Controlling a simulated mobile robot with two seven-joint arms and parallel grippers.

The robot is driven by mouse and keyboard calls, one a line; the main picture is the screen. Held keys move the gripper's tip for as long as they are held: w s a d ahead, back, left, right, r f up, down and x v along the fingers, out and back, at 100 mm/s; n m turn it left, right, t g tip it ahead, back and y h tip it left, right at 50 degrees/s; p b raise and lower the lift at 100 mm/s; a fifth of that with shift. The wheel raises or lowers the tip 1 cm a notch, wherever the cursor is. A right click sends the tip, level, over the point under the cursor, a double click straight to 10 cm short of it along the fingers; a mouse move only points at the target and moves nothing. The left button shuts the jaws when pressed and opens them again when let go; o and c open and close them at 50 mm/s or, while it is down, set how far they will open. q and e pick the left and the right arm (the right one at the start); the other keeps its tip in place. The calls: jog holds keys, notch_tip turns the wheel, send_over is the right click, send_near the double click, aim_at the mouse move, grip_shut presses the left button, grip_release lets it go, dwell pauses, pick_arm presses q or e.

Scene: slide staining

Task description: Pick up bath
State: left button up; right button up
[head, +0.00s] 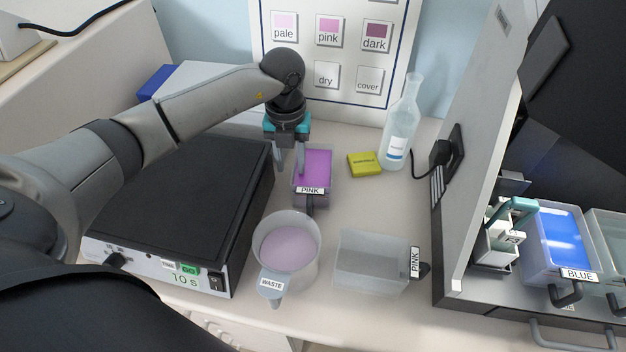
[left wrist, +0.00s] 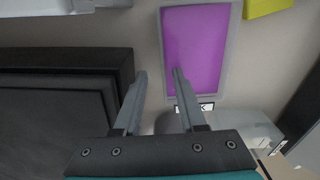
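A bath of pink-purple liquid (head: 318,166) labelled PINK stands on the bench, its dark handle facing me. It also shows in the left wrist view (left wrist: 197,50). My left gripper (head: 291,170) points down at the bath's left side, open and empty. In the left wrist view its fingers (left wrist: 159,76) are apart: one overlaps the bath's lower part, the other lies over the gap beside the black-topped device. I cannot tell whether a finger touches the bath. A second, clear bath (head: 370,262), also labelled PINK, looks empty. My right gripper is not in view.
The black-topped device (head: 180,190) stands close left of the pink bath. A WASTE beaker (head: 287,248) with pinkish liquid stands in front. A yellow box (head: 364,164) and a bottle (head: 400,125) stand right. A blue bath (head: 558,240) and a slide rack (head: 497,245) are far right.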

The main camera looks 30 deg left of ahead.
aim_at(295, 179)
pick_arm(q)
jog(key=shift+w+d+f, duration=0.1)
jog(key=shift+w+f, duration=0.1)
jog(key=shift+f, duration=1.5)
jog(key=shift+w+f, duration=0.15)
jog(key=shift+f, duration=1.55)
jog(key=shift+c, duration=0.2)
grip_shut()
jog(key=shift+w+r, duration=0.1)
jog(key=shift+r, duration=0.05)
